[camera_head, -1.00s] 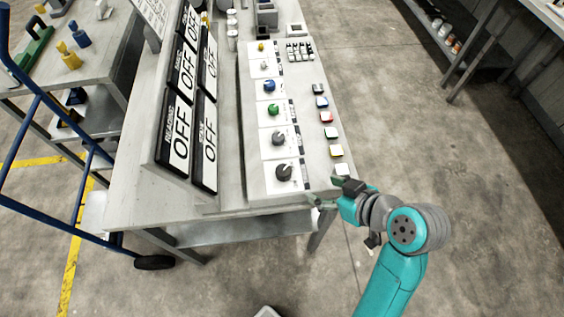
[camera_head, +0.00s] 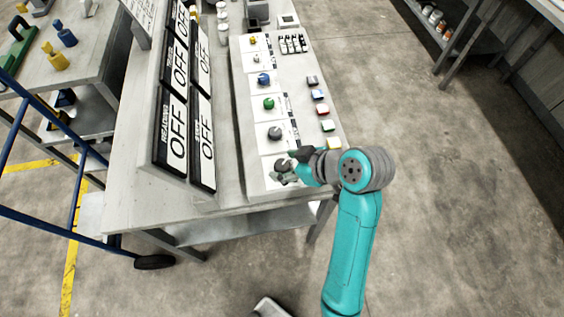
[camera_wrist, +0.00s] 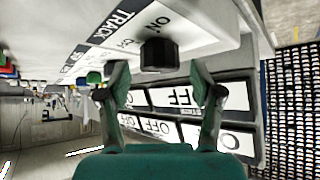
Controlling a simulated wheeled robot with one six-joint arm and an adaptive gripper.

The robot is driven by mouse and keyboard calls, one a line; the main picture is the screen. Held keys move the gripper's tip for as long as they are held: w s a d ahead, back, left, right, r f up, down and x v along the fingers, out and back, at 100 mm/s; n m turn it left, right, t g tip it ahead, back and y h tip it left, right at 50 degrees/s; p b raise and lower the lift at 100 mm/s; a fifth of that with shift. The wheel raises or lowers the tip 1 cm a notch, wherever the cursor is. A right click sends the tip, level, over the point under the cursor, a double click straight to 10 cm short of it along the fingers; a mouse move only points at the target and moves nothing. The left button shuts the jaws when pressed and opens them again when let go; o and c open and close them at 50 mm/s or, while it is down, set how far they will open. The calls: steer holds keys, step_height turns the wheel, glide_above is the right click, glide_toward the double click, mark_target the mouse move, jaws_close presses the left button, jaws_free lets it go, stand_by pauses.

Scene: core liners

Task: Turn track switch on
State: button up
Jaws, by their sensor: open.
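The track switch is a dark round knob (camera_wrist: 159,54) on a white plate marked TRACK, ON and OFF in the wrist view. In the head view, this knob (camera_head: 283,165) is the nearest of the column and is partly hidden by my gripper. My gripper (camera_wrist: 158,72) is open, with one finger to each side of the knob and the knob just past the fingertips. No contact shows. In the head view, my gripper (camera_head: 285,174) is at the near end of the panel. The knob's pointer direction is too unclear to read.
The sloped panel (camera_head: 242,120) carries more knobs, including a green one (camera_head: 268,103) and a blue one (camera_head: 263,79), and a column of coloured buttons (camera_head: 322,109). Black-framed OFF signs (camera_head: 177,131) stand to the left.

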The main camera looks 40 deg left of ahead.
steer(key=shift+x, duration=1)
steer(key=c, duration=1.1)
steer(key=shift+c, duration=0.2)
